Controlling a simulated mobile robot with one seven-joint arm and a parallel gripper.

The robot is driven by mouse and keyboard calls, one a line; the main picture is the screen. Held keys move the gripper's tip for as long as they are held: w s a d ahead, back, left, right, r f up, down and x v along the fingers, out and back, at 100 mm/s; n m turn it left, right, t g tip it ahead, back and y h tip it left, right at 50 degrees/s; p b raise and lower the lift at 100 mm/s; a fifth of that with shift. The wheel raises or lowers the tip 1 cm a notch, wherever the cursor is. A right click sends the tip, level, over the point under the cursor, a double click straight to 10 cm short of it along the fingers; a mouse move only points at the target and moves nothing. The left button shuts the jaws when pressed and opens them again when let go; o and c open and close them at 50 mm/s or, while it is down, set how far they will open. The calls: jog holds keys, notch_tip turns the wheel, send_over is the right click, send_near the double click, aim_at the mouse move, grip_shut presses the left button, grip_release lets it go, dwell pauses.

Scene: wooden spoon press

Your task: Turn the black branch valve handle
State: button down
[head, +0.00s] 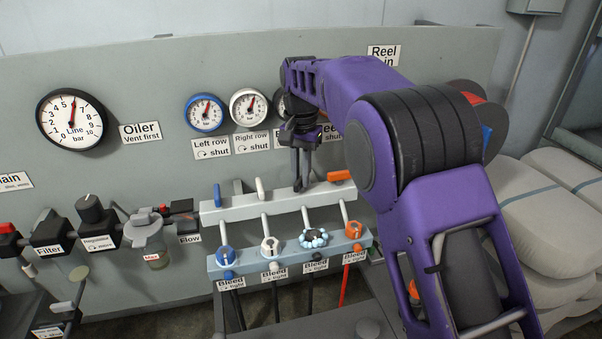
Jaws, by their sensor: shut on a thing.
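A grey manifold bar (237,209) carries a row of branch valve handles. The blue handle (217,194) and the white handle (260,188) stand upright. The orange handle (339,176) lies sideways. My gripper (299,184) reaches down from above to the third branch, between the white and orange handles. Its dark fingers are shut on the black handle, which they mostly hide, so its angle cannot be told.
A lower bar (244,262) holds bleed knobs; light blue beads (313,239) ring the third. Blue (205,112) and white (249,106) gauges are on the panel, with a dark one partly behind my arm. The regulator (97,222) is left; stacked sacks (545,215) are right.

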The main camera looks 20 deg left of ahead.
jog(key=m, duration=0.5)
jog(key=shift+m, duration=2.5)
jog(key=c, duration=0.9)
grip_release()
jog(key=shift+o, duration=0.2)
notch_tip(320, 180, up, 12)
